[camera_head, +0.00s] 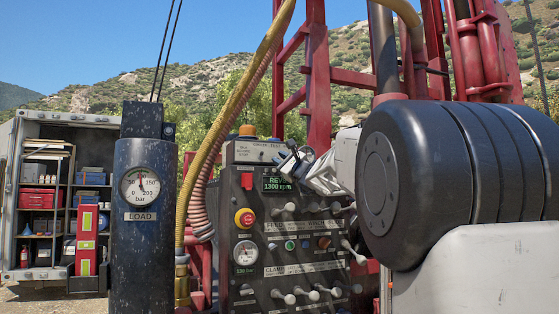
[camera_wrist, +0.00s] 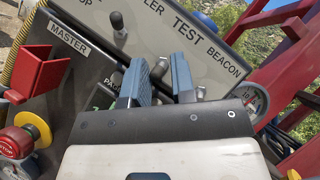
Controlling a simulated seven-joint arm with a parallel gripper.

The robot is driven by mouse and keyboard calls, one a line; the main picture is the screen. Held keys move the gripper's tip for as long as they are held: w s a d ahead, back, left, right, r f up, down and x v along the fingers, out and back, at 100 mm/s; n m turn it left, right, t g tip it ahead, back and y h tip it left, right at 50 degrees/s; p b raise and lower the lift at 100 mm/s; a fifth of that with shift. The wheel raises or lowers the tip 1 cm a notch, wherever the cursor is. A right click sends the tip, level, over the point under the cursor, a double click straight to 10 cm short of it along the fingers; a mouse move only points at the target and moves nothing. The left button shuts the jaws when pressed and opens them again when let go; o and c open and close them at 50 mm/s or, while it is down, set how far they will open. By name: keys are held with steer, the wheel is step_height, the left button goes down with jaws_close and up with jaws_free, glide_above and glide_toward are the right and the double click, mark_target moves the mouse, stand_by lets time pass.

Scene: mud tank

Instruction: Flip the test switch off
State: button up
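The control panel (camera_head: 262,240) stands in the middle of the head view, with a grey labelled switch box (camera_head: 250,152) along its top. My gripper (camera_head: 288,152) is at the right end of this box. In the wrist view the two blue-grey fingers of my gripper (camera_wrist: 158,62) stand apart, below the TEST label (camera_wrist: 187,31).
A dark-knobbed toggle (camera_wrist: 117,20) stands to the left, and the BEACON label (camera_wrist: 223,61) is to the right. A red switch guard (camera_wrist: 38,72) and a red stop button (camera_wrist: 17,142) lie at left. A yellow hose (camera_head: 222,105) runs beside the panel.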

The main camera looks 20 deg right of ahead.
steer(key=v, duration=0.7)
stand_by(0.4)
steer(key=shift+s, duration=0.1)
steer(key=s+a+f+n+g, duration=1.15)
steer(key=s+a+f, duration=1.05)
steer(key=f, duration=0.3)
steer(key=s+f+n+g+h, duration=0.3)
steer(key=s+f+n+h, duration=0.1)
steer(key=s+f, duration=0.9)
steer(key=s+f+n+g+h, duration=0.4)
steer(key=s+f, duration=1)
steer(key=s, duration=0.4)
steer(key=shift+s+d+n+h, duration=0.25)
steer(key=shift+d+n+h, duration=0.25)
steer(key=shift+h, duration=0.5)
